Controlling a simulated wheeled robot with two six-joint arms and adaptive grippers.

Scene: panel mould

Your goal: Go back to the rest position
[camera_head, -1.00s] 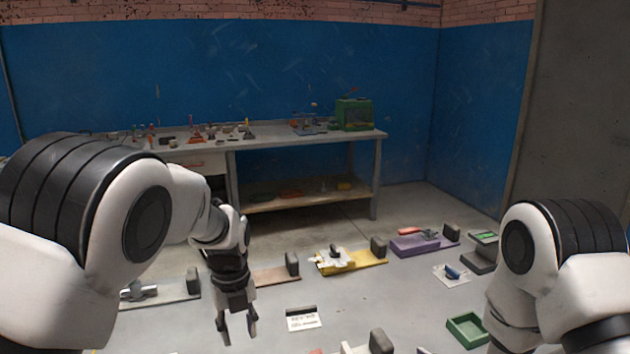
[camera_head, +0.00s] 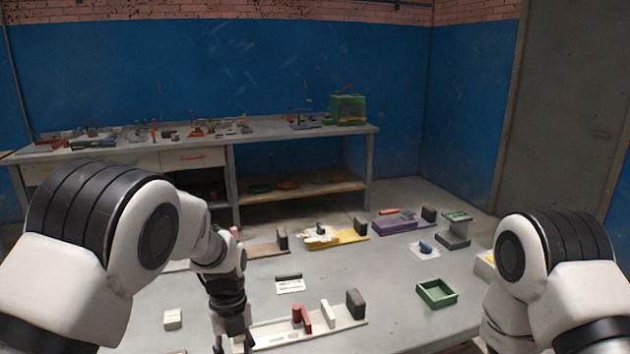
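My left gripper (camera_head: 233,345) hangs pointing down at the bottom of the head view, beside the left end of a white panel. Its fingertips are cut off by the lower edge, and it overlaps the table in the picture. I see nothing held between the visible finger parts. My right arm (camera_head: 530,275) stands at the right edge. Its gripper is out of the picture.
On the grey table (camera_head: 390,335) lie a white panel (camera_head: 345,322) with red pieces and a dark block, a green tray (camera_head: 437,293), a yellow panel (camera_head: 350,237) and a purple panel (camera_head: 400,222). A workbench (camera_head: 270,130) stands behind.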

